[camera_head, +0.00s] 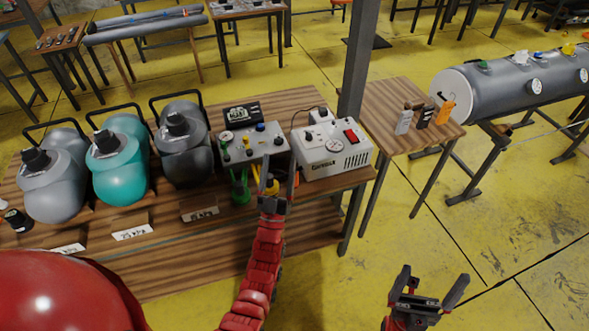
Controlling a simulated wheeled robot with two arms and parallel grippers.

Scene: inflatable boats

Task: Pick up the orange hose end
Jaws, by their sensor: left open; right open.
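A small yellow-orange piece (271,186), which looks like the orange hose end, shows at the front edge of the wooden table (150,262), below a grey control box (254,143). My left gripper (278,178) is open, with its fingers pointing up on either side of this piece in the picture. The fingers partly hide it, and I cannot tell whether they touch it. A green hose end (240,188) hangs just left of it. My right gripper (434,280) is open and empty over the yellow floor at the lower right, away from the tables.
Grey (52,184), teal (119,160) and dark grey (182,142) pump containers stand on the table's left side. A white device (331,148) stands right of the control box. A metal post (358,60) rises behind. A smaller table (398,95) holds little bottles beside a grey inflatable tube (510,85).

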